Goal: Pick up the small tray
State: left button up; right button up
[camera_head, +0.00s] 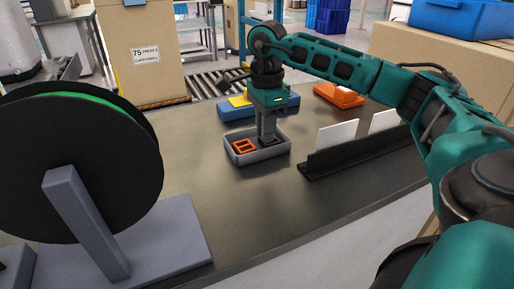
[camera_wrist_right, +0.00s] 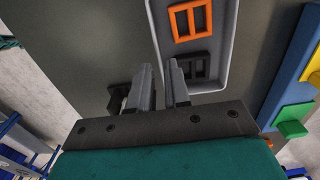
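The small grey tray (camera_head: 265,157) stands on the dark table in the middle of the head view. It holds an orange square frame (camera_head: 243,146) and a black part, which shows better in the wrist view (camera_wrist_right: 195,67). My right gripper (camera_head: 267,138) points straight down at the tray's far side. In the wrist view, the open fingers of my right gripper (camera_wrist_right: 162,85) seem to straddle one wall of the tray (camera_wrist_right: 229,40), one finger outside and one inside. Whether they touch the wall is unclear. My left gripper is not in view.
A blue block with a yellow part (camera_head: 235,108) lies behind the tray. A black rack (camera_head: 350,152) with white cards stands to the right, and an orange object (camera_head: 339,95) behind it. A large black spool (camera_head: 75,165) stands at left. The table front is clear.

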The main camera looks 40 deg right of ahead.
aim_at(266, 148)
notch_tip(266, 148, down, 4)
jog(key=shift+s+f+b, duration=0.1)
jog(key=shift+f+b, duration=0.15)
jog(key=shift+b, duration=0.15)
jog(key=shift+c, duration=0.2)
grip_shut()
